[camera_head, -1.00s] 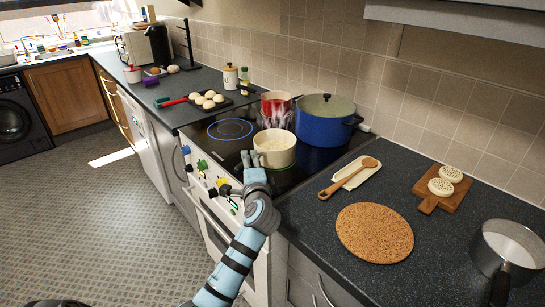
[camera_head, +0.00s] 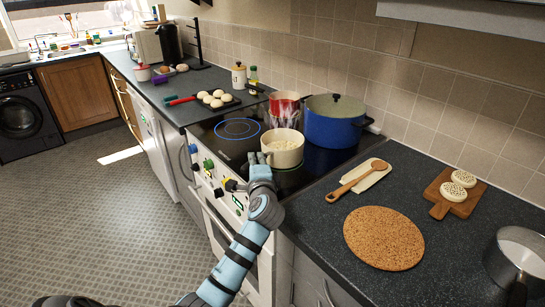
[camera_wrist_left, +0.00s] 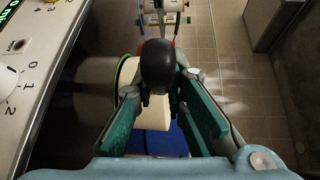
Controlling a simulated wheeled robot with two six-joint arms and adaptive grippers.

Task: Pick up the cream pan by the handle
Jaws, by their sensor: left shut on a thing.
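The cream pan (camera_head: 284,157), with pale grainy contents, is at the front right of the black hob. I cannot tell whether its base touches the glass. My left gripper (camera_head: 260,164) is at the pan's front side, shut on its handle. In the left wrist view, the handle's dark rounded end (camera_wrist_left: 158,66) shows between the green-padded fingers of my left gripper (camera_wrist_left: 158,100). My right gripper is not in view.
A blue pot (camera_head: 333,128) stands close behind the pan on the right, and a red pot (camera_head: 285,98) behind it. Stove knobs (camera_head: 208,164) line the front. Right of the hob are a wooden spoon (camera_head: 350,185) on a rest and a cork mat (camera_head: 384,238).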

